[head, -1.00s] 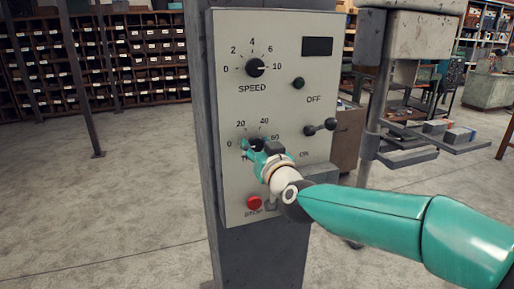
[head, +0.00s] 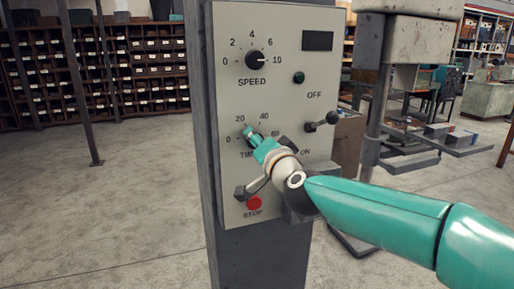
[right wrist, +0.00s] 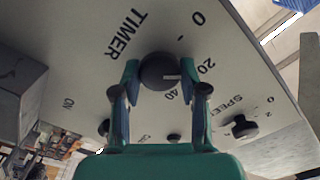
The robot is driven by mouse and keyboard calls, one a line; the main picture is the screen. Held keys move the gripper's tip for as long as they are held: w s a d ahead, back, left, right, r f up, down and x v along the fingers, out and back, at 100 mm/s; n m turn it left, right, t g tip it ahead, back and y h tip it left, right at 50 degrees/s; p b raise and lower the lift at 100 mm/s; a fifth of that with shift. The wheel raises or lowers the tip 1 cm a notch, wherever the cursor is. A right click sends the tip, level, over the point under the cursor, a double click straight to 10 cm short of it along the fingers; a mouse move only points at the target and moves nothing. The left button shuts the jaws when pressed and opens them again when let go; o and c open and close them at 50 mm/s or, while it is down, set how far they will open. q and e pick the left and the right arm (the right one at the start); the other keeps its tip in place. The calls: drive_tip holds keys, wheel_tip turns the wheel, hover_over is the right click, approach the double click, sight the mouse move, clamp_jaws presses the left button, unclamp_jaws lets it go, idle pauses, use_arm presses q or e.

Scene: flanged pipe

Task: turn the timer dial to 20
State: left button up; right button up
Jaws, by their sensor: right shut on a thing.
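The timer dial (right wrist: 158,72) is a dark round knob on the grey control panel (head: 290,80). In the right wrist view, its white mark points roughly toward the 20 on the printed scale; I cannot tell whether it lines up exactly. My right gripper (right wrist: 160,85) is shut on the dial, one finger on each side. In the head view, my right gripper (head: 250,133) reaches the panel from the lower right and hides the dial and part of the TIMER label. My left gripper is not in view.
The speed dial (head: 255,60) is above the timer. A lever (head: 322,123) sticks out on the right between OFF and ON. A red stop button (head: 254,203) lies just below my right gripper. A grey machine (head: 400,60) stands behind on the right.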

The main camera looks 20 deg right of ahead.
drive_tip(key=shift+d+f+m+b, duration=0.15)
drive_tip(key=shift+m+b, duration=0.2)
drive_tip(key=shift+m, duration=0.75)
drive_tip(key=o, duration=1.1)
drive_tip(key=shift+s, duration=0.1)
drive_tip(key=s, duration=1.1)
drive_tip(key=shift+s+d, duration=0.15)
drive_tip(key=shift+s, duration=0.25)
